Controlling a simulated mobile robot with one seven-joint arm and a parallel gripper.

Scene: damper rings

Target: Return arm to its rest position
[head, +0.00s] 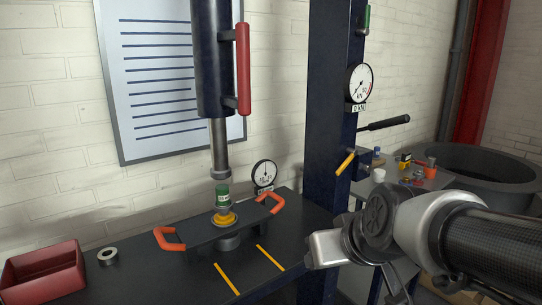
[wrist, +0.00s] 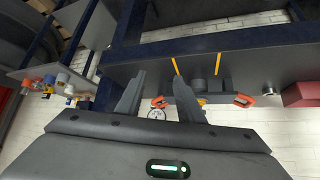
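My arm (head: 440,235) reaches in from the right edge in the head view, in front of the side table. My gripper (wrist: 159,76) shows in the wrist view with its two dark fingers apart and nothing between them. It is clear of the press bench. In the head view the fingers cannot be made out. A gap between ram and cylinder is hard to judge.
A red bin (head: 45,275) and a grey ring (head: 108,256) are on the bench's left. A small dial (head: 264,174) stands behind the plate. The blue press column (head: 333,120) carries a gauge (head: 359,84) and lever (head: 385,123). Small items lie on the side table (head: 440,179).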

